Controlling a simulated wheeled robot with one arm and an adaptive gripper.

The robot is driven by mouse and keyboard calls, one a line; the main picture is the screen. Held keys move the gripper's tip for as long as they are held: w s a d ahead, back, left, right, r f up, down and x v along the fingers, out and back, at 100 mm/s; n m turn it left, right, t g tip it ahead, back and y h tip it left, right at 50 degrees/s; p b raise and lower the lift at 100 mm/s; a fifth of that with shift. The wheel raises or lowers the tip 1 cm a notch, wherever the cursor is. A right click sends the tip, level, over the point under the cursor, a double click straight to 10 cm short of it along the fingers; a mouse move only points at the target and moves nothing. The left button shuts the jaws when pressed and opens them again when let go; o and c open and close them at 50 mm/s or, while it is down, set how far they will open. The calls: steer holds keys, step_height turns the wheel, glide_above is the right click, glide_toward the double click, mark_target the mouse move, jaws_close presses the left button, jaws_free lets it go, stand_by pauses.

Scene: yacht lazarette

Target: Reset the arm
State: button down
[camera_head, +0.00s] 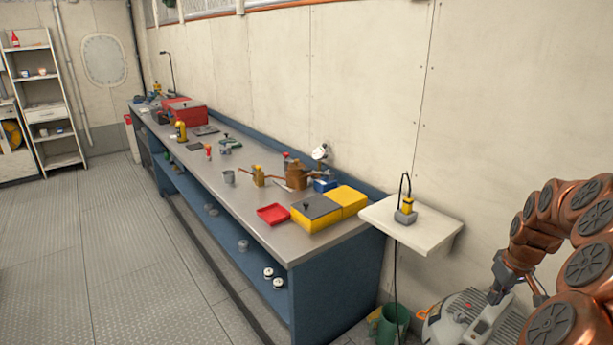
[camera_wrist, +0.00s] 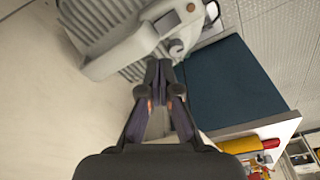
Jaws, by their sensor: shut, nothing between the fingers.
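My copper-coloured arm enters the head view from the right edge and curves down. My gripper (camera_head: 496,296) hangs at its end, over a grey ribbed machine (camera_head: 465,318) on the floor. In the wrist view my gripper (camera_wrist: 158,72) is shut, its fingertips together with nothing between them. The grey machine (camera_wrist: 110,38) lies just beyond the fingertips there. I cannot tell whether the fingertips touch it.
A long blue workbench (camera_head: 335,285) with several tools and boxes runs along the wall. A white wall shelf (camera_head: 440,232) holds a small yellow-and-grey device (camera_head: 406,208). A green bucket (camera_head: 390,323) stands below. The floor at left is clear.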

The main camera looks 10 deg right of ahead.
steer(key=s+a+r+n+g, duration=0.1)
steer(key=s+a+r, duration=0.15)
steer(key=a, duration=0.95)
steer(key=s+a+r+n, duration=0.1)
steer(key=a+r, duration=0.3)
steer(key=a, duration=0.7)
steer(key=s+a+g, duration=0.1)
steer(key=s+a, duration=0.6)
steer(key=s, duration=0.4)
steer(key=s+a+m+g, duration=0.1)
steer(key=s+a, duration=0.6)
steer(key=s, duration=0.3)
steer(key=shift+s+r+g, duration=0.15)
steer(key=shift+s+g, duration=0.15)
steer(key=shift+s, duration=0.05)
